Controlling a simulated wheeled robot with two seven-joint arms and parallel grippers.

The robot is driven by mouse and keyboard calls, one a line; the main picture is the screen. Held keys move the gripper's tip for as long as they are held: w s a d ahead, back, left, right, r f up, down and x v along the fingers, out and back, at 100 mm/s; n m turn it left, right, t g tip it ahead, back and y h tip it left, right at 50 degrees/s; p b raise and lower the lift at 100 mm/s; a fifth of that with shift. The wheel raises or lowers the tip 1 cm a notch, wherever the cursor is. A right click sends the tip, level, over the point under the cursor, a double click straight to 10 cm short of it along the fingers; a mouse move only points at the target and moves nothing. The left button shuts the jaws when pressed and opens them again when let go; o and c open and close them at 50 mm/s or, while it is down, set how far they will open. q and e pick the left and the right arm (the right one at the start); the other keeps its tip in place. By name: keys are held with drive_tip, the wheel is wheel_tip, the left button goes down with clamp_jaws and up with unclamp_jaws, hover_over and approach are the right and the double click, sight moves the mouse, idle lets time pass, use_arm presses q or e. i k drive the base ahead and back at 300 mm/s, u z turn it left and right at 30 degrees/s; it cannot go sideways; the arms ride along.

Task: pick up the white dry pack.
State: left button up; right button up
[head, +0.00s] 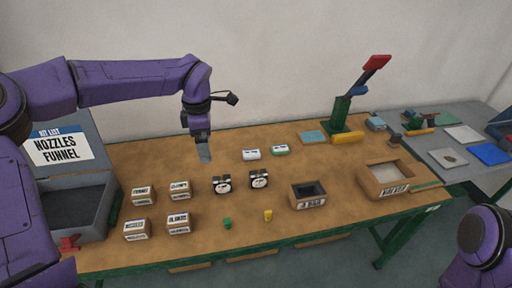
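A small white pack (251,154), which looks like the white dry pack, lies flat on the wooden table towards the back middle. A similar pack with green on it (280,150) lies just to its right. My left gripper (204,153) points down above the table, to the left of the white pack and apart from it. Its fingers overlap in this view, so I cannot tell whether it is open or shut. My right gripper is out of view.
Two black-and-white items (222,184) and several labelled boxes (141,195) stand nearer the front. A grey bin (110,190) is at left. A black-topped box (309,203), an open-topped box (364,184) and a green press (341,115) are to the right.

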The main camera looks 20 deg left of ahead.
sight(253, 154)
drive_tip(key=i, duration=1.15)
